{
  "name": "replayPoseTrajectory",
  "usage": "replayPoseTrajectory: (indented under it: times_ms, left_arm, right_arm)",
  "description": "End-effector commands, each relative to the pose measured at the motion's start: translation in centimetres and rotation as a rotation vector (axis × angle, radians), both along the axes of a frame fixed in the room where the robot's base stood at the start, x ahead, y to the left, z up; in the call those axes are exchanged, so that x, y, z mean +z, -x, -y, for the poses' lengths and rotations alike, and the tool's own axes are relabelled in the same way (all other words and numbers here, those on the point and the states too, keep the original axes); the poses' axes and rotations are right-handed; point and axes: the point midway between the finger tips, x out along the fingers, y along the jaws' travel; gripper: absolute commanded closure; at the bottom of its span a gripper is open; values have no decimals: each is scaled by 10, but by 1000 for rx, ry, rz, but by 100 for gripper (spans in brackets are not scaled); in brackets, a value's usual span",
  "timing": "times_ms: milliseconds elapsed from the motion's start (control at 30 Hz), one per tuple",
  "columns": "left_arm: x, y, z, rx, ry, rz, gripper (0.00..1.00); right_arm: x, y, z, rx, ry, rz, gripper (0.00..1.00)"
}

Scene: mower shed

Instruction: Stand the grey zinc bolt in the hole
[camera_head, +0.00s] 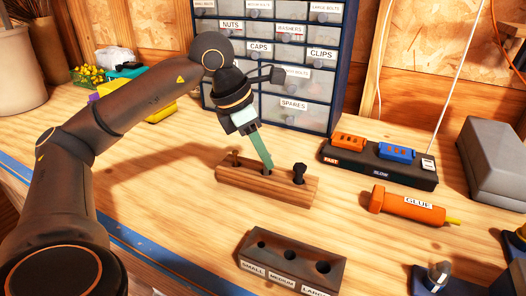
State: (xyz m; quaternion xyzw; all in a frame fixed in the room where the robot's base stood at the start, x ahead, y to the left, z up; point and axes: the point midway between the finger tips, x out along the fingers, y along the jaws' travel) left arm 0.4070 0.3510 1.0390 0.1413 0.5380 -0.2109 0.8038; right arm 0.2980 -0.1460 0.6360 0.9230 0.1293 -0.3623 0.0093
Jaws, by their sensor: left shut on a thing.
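My left gripper (267,165) points down into the middle of a wooden block (240,177), its green fingers shut. It appears to be shut on the grey zinc bolt, which the fingers hide, so I cannot tell whether it still sits in the wood. A brass-coloured bolt (235,157) stands at the left end of the block and a black bolt (299,172) at the right end. In front is a dark block (292,249) with three empty holes, labelled small, medium and large from left to right. My right gripper is not in view.
A labelled drawer cabinet (277,82) stands behind. Bare bench lies between the wooden and dark blocks.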

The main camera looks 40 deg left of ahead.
Motion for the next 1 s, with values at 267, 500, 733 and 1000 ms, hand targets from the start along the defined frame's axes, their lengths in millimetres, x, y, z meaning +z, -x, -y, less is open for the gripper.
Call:
replayPoseTrajectory:
  times_ms: [267, 500, 733, 1000]
  left_arm:
    - [-8, 0, 0, 0, 0, 1, 100]
    - [-9, 0, 0, 0, 0, 2, 63]
    - [-9, 0, 0, 0, 0, 1, 41]
    - [-10, 0, 0, 0, 0, 0, 41]
  right_arm:
    - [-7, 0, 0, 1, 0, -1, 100]
    - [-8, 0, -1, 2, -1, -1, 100]
    - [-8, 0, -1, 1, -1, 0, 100]
    - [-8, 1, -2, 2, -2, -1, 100]
